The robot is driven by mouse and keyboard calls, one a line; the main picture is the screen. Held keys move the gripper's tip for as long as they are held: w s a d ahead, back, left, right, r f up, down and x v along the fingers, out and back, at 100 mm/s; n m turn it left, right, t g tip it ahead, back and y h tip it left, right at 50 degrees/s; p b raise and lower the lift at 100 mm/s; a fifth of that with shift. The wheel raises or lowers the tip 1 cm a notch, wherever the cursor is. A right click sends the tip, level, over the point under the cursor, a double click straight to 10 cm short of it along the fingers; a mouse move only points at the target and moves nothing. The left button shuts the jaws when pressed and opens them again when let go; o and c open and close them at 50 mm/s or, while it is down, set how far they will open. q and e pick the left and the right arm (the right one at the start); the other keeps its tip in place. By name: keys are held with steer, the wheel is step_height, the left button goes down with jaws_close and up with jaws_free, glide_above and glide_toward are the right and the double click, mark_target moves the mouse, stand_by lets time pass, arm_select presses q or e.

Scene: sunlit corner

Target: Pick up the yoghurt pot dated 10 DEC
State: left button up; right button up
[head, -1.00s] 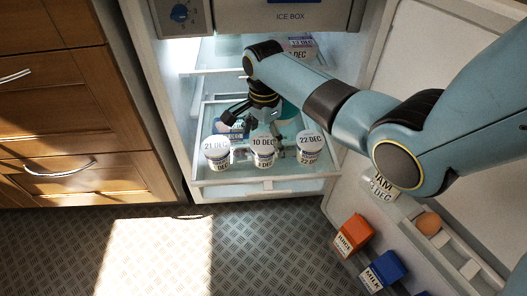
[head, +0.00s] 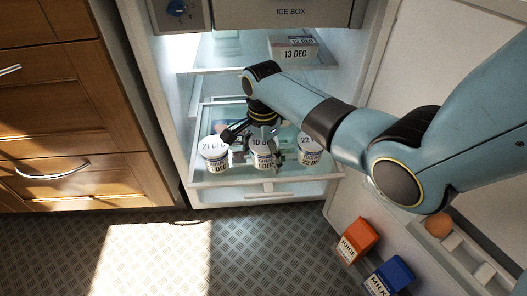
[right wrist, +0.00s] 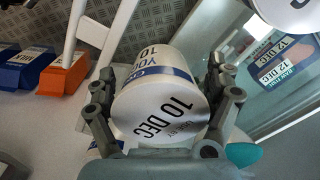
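The yoghurt pot dated 10 DEC (head: 262,162) stands upright in the low clear drawer of the fridge, between two similar pots. In the right wrist view its white lid (right wrist: 160,112) faces me, with "10 DEC" printed upside down. My right gripper (head: 256,147) is over this pot and partly hides its lid in the head view. Its fingers (right wrist: 160,78) are spread on either side of the pot, with small gaps beside the pot's body. The left gripper is not in view.
Pots dated 21 DEC (head: 214,150) and 22 DEC (head: 310,148) stand close on either side. A 13 DEC pack (head: 293,48) is on the shelf above. The open door holds an orange carton (head: 357,240) and a blue milk carton (head: 388,276).

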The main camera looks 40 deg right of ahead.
steer(key=c, duration=1)
steer(key=shift+r, duration=0.1)
steer(key=shift+c, duration=0.2)
